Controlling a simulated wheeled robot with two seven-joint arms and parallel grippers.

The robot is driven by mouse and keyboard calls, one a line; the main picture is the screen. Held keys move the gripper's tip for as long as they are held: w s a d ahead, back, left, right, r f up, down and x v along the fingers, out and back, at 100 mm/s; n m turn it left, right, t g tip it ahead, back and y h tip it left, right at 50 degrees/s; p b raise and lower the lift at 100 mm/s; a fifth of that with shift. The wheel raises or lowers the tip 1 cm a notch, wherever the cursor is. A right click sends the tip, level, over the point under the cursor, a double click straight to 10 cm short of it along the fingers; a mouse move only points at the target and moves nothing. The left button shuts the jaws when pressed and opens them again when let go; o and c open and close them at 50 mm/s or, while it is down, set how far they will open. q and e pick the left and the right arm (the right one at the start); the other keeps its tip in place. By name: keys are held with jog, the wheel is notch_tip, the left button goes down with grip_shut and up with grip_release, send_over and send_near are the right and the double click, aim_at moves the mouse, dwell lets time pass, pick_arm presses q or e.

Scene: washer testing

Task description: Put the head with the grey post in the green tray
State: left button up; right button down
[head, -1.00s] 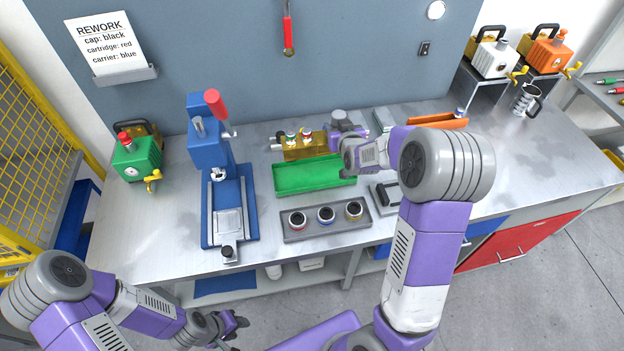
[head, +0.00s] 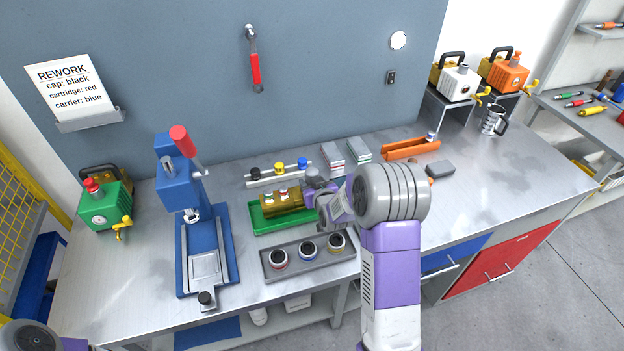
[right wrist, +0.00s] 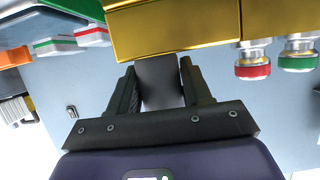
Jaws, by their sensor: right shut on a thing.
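The head (head: 279,204) is a brass-coloured block with small capped fittings on its top. In the right wrist view the block (right wrist: 175,28) shows a grey post (right wrist: 160,82) between my fingers, with a red and a green cap beside it. My right gripper (head: 313,193) is shut on this post from the right side; its fingers also show in the right wrist view (right wrist: 159,88). The green tray (head: 284,229) lies on the bench. The block is over the tray's back part; whether it touches the tray floor I cannot tell. My left gripper is out of view.
A grey holder (head: 309,262) with several round cups stands in front of the tray. A blue press (head: 205,245) stands to the left. A pale rail (head: 278,179) with black, yellow and blue caps lies behind. An orange channel (head: 411,150) is at the back right.

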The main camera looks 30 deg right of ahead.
jog(key=shift+w+d+f, duration=0.1)
jog(key=shift+w+f, duration=0.05)
jog(key=shift+f, duration=0.75)
jog(key=shift+c, duration=2.4)
grip_release()
jog(key=shift+f, duration=0.1)
jog(key=shift+s, duration=0.2)
jog(key=v, duration=1.2)
jog(key=shift+p, duration=0.35)
